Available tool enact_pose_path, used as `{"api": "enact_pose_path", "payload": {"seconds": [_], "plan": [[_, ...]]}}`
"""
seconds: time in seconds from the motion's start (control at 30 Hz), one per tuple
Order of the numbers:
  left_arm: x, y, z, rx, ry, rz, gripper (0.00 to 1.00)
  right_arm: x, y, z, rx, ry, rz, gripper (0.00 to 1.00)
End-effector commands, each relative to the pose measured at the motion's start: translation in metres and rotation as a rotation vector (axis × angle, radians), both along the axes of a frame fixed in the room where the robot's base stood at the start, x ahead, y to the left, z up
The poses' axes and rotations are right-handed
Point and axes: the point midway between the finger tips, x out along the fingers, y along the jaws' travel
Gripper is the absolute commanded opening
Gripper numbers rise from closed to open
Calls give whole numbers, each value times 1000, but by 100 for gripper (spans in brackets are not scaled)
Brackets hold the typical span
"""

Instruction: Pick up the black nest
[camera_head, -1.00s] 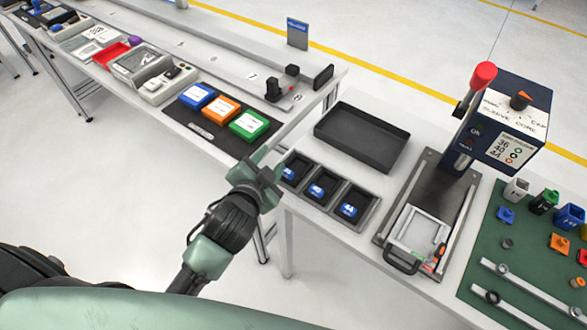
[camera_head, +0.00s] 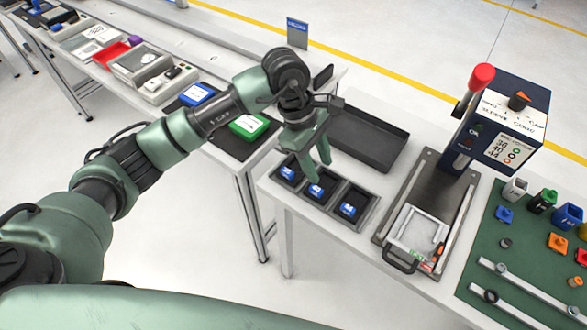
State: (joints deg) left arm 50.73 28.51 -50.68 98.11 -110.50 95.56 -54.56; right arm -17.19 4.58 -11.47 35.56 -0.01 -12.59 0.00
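A dark three-compartment tray (camera_head: 334,207) sits at the near left of the white table. Each compartment holds a small blue-labelled piece: left (camera_head: 288,173), middle (camera_head: 316,190) and right (camera_head: 348,209). I cannot tell which dark piece is the black nest. My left gripper (camera_head: 319,172) points down over the tray, near the left and middle compartments. Its two fingers are apart with nothing between them, and it appears to be above the pieces, not touching. My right gripper is not in view.
An empty black tray (camera_head: 372,142) lies behind, partly covered by my gripper. A press with a red knob (camera_head: 481,77) stands to the right over a grey base plate. A green mat (camera_head: 520,255) holds several small parts. A second table with blue and green boxes is at left.

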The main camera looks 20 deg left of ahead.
Motion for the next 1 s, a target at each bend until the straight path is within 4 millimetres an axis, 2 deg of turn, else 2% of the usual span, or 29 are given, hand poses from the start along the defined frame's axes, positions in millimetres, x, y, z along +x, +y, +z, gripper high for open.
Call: {"api": "enact_pose_path", "payload": {"seconds": [0.03,0.1,0.23,0.57,0.67,0.8,1.0], "plan": [[9,26,2,105,-18,-7,40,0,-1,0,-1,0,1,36],[16,52,6,212,-28,-14,40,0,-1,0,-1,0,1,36],[21,77,8,313,-30,-17,40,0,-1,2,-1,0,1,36],[19,79,-25,324,-25,-17,40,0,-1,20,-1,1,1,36],[17,78,-40,323,-21,-17,40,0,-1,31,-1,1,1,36],[18,78,-60,322,-26,-15,40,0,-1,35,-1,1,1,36],[19,78,-68,322,-30,-17,40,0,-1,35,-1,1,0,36]]}}
